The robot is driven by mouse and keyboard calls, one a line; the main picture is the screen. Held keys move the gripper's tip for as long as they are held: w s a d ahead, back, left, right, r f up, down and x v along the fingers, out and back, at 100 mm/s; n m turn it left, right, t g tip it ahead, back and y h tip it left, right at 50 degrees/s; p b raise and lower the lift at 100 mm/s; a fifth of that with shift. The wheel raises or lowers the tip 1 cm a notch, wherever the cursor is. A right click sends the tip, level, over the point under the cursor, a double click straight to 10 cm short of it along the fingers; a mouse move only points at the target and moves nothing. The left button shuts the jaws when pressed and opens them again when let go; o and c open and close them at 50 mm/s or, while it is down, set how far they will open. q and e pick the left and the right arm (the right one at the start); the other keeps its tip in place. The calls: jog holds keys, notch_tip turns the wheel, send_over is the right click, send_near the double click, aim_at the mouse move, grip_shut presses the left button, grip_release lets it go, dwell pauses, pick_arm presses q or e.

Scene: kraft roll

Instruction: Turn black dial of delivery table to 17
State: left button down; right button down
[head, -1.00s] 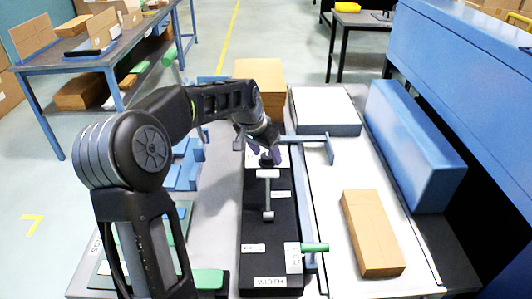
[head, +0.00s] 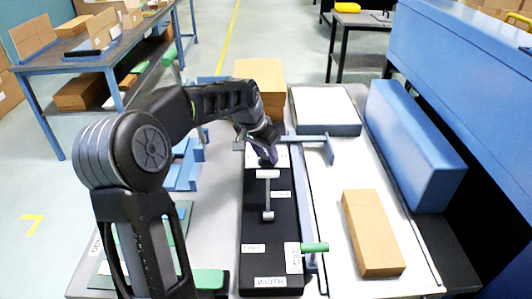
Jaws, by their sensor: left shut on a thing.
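The delivery table's black control panel (head: 268,235) runs along the middle of the view. A white dial plate (head: 282,156) lies at its far end. My left gripper (head: 267,156) points down over this plate and is shut on the black dial, which is mostly hidden behind the fingers. The dial's numbers are too small and too covered to read. My right gripper is not in view.
A grey lever (head: 268,195) stands on the panel just nearer than the gripper. A green-handled slider (head: 314,247) sits at the panel's near right. A cardboard box (head: 372,232) lies on the white table surface (head: 328,205). A blue bar (head: 310,138) crosses close to the gripper's right.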

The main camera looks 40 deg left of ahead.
pick_arm(q)
jog(key=shift+n, duration=0.4)
jog(key=shift+d+n+y+b, duration=0.2)
jog(key=shift+n+y+b, duration=0.4)
jog(key=shift+n, duration=0.6)
jog(key=n+y+b, duration=0.1)
jog(key=n, duration=0.2)
jog(key=shift+w+n+g, duration=0.1)
jog(key=shift+n+g, duration=0.2)
jog(key=n+y+b, duration=0.1)
jog(key=n, duration=0.1)
jog(key=shift+d+n+g, duration=0.1)
jog(key=shift+n+g, duration=0.2)
jog(key=shift+n+g+y, duration=0.4)
jog(key=shift+n, duration=0.8)
jog(key=c, duration=0.9)
grip_release()
